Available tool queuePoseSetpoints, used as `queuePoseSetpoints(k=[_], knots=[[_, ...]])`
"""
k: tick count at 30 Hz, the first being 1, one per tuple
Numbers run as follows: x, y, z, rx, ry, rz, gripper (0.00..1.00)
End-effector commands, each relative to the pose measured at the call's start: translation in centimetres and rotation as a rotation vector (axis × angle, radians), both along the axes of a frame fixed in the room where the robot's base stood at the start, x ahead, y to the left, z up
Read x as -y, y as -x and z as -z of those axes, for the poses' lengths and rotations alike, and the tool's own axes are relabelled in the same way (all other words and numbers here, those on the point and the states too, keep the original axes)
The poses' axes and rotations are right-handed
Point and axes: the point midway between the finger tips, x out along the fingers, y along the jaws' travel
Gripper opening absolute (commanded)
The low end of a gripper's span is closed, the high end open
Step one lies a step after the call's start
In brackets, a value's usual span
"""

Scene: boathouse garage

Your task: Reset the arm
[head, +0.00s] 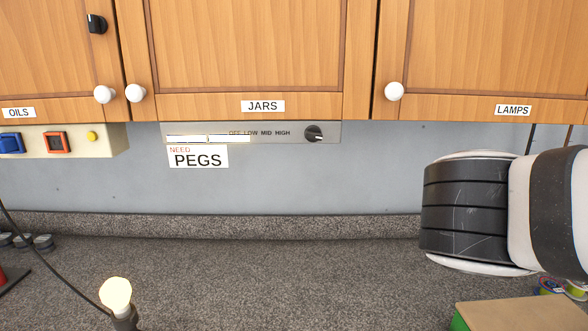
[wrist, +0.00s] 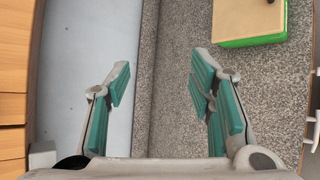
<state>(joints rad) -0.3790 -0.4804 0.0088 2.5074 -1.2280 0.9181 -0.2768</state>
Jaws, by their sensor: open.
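My gripper (wrist: 161,82) shows in the wrist view with its two teal-padded fingers spread wide apart. Nothing is between them. Behind the fingers are the pale wall on the left and the speckled grey countertop (wrist: 174,50) on the right. In the head view my arm comes in from the right edge, above the countertop (head: 230,280) and in front of the wall. The gripper's fingers do not show in that view.
Wooden cabinets (head: 245,50) hang above the counter, with a control strip (head: 215,132) beneath. A lit bulb (head: 116,297) stands front left. A green-sided box with a tan top (head: 525,315) sits lower right, also in the wrist view (wrist: 250,20). The counter's middle is clear.

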Motion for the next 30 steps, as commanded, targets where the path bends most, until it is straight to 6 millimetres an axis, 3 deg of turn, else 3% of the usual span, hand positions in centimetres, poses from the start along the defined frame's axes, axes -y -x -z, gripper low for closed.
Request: queuePoseSetpoints(k=[2, 5, 12, 16, 21, 30], knots=[[1.3, 2.3, 1.4, 0.007, -0.176, 0.145, 0.49], [1.5, 5.0, 3.1, 0.02, -0.4, 0.316, 0.49], [-1.3, 9.5, 5.5, 0.078, -0.932, 0.694, 0.49], [-3.4, 10.5, 5.5, 0.108, -1.162, 0.835, 0.49], [-5.2, 10.9, 5.0, 0.126, -1.326, 0.929, 0.49], [-5.6, 10.9, 5.0, 0.127, -1.358, 0.946, 0.49]])
